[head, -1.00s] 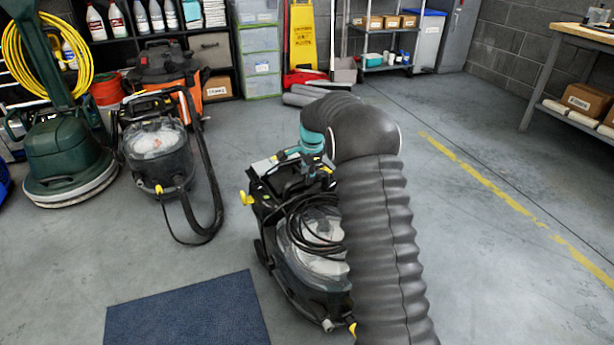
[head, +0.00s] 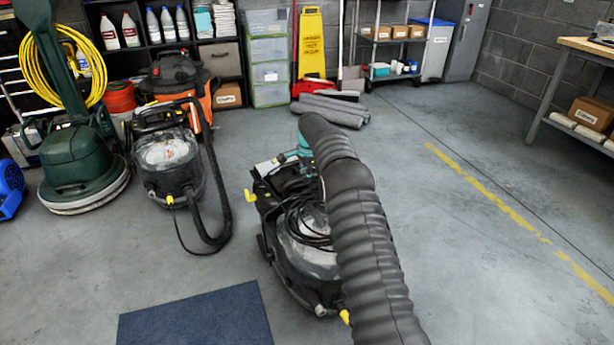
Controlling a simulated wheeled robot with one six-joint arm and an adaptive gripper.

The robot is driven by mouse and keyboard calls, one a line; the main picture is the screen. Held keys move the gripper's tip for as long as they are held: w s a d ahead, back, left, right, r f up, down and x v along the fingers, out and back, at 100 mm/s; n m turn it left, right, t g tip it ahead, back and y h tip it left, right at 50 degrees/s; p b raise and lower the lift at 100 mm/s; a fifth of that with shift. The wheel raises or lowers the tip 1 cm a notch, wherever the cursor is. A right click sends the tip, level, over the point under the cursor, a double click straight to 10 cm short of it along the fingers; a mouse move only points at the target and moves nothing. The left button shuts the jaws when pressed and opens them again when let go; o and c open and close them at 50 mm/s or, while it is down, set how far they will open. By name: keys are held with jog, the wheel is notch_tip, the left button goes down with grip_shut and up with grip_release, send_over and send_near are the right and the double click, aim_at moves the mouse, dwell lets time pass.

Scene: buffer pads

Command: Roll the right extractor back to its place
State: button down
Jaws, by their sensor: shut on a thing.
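The right extractor (head: 291,268), a black machine with a clear dome, coiled black cord and yellow latches, stands upright on the floor at the picture's centre. My sleeved arm reaches over it from the lower right and covers its right side. My gripper (head: 291,157) is at the extractor's upper handle, shut on it; only a bit of teal near the wrist shows and the fingertips are mostly hidden. A second similar extractor (head: 168,157), with a black hose, stands to the left, apart from the first.
A dark blue mat (head: 196,318) lies front left of the held extractor. A green floor machine (head: 82,170) and orange vacuum (head: 178,75) stand left. Grey rolls (head: 335,111) lie behind. A workbench (head: 575,85) is at right. The floor right of the arm is clear.

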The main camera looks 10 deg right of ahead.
dwell(0.4)
jog(key=c, duration=0.9)
grip_release()
jog(key=shift+c, duration=0.2)
notch_tip(320, 180, up, 12)
jog(key=s, duration=0.2)
jog(key=shift+d, duration=0.4)
